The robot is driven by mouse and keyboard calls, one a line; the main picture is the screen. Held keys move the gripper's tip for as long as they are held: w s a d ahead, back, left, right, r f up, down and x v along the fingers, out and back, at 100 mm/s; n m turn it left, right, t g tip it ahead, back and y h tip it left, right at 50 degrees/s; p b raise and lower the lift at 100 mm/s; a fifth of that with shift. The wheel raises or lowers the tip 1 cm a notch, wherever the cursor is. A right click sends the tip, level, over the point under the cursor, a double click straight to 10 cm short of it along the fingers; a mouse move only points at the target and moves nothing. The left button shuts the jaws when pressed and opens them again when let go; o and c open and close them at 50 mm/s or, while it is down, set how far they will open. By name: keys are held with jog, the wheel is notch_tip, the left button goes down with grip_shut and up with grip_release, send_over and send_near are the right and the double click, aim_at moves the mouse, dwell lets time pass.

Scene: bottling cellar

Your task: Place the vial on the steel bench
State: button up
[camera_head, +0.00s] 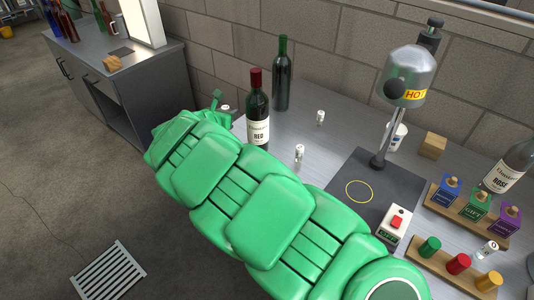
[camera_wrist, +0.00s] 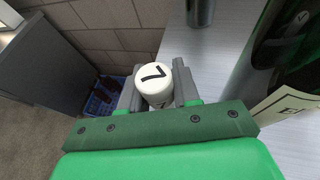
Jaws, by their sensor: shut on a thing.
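My gripper (camera_wrist: 158,92) is shut on a white-capped vial (camera_wrist: 155,84) with a black mark on its cap. In the head view, the vial (camera_head: 225,109) shows small beyond my green arm, mostly hidden. It is close to the left end of the steel bench (camera_head: 330,145). In the wrist view, the bench top (camera_wrist: 240,55) lies to the right of the jaws, and the vial appears apart from it. Other small white-capped vials stand on the bench, one near the red wine bottle (camera_head: 299,154) and one farther back (camera_head: 320,117).
A red-capped wine bottle (camera_head: 258,112) stands close to my gripper, with a green bottle (camera_head: 283,75) behind it. A hot-head machine (camera_head: 408,75), a red-button box (camera_head: 395,224) and wooden racks (camera_head: 460,212) occupy the right. A blue crate (camera_wrist: 100,102) sits low beyond the jaws.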

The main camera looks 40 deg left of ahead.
jog(key=shift+f, duration=4.4)
jog(key=shift+f, duration=0.1)
jog(key=o, duration=1)
jog(key=shift+o, duration=0.2)
jog(key=v, duration=1.2)
jog(key=shift+r, duration=0.25)
jog(key=shift+d, duration=0.1)
